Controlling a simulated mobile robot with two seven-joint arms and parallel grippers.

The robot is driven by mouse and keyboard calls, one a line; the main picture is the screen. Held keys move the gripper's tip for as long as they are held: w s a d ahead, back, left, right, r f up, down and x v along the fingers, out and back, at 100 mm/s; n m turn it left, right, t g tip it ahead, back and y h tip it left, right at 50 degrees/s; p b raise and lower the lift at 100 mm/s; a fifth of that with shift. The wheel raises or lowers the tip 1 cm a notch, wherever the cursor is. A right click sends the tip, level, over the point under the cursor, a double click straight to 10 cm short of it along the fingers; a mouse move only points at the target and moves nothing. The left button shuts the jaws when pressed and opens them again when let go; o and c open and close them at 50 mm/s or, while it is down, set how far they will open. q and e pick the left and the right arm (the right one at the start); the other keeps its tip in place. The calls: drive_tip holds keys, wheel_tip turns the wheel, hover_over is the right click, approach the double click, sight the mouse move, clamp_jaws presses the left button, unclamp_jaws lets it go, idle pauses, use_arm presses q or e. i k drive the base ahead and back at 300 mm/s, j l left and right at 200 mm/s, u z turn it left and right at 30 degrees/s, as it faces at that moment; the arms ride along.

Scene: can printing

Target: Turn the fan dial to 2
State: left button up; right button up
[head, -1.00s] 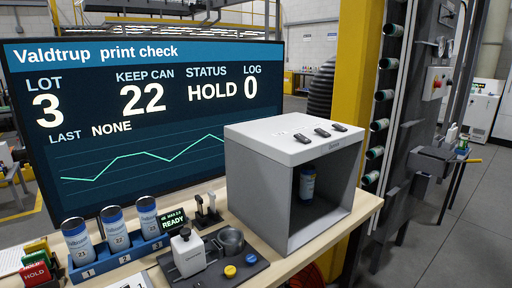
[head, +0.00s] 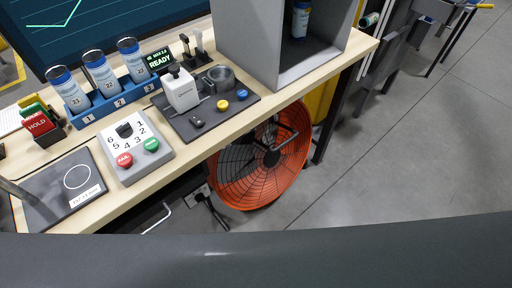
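An orange-rimmed fan (head: 300,172) with a dark wire guard stands on the floor under the workbench. No numbered dial can be made out on it; a dark bar-shaped part (head: 287,141) shows at its upper right. On the bench, a light grey control box (head: 137,146) carries a black knob (head: 124,130) ringed by numbers, with a red button (head: 124,160) and a green button (head: 151,144) below. The knob's exact setting is too small to tell. Neither of my grippers is in view.
The bench (head: 190,145) also holds a blue can rack (head: 110,103) with several cans, a dark mat (head: 205,118) with a white device, and a grey open-front box (head: 268,50). Floor (head: 400,170) to the right is clear.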

sight(200, 197)
drive_tip(key=k+l+u, duration=0.1)
drive_tip(key=k+u, duration=0.15)
drive_tip(key=k, duration=0.6)
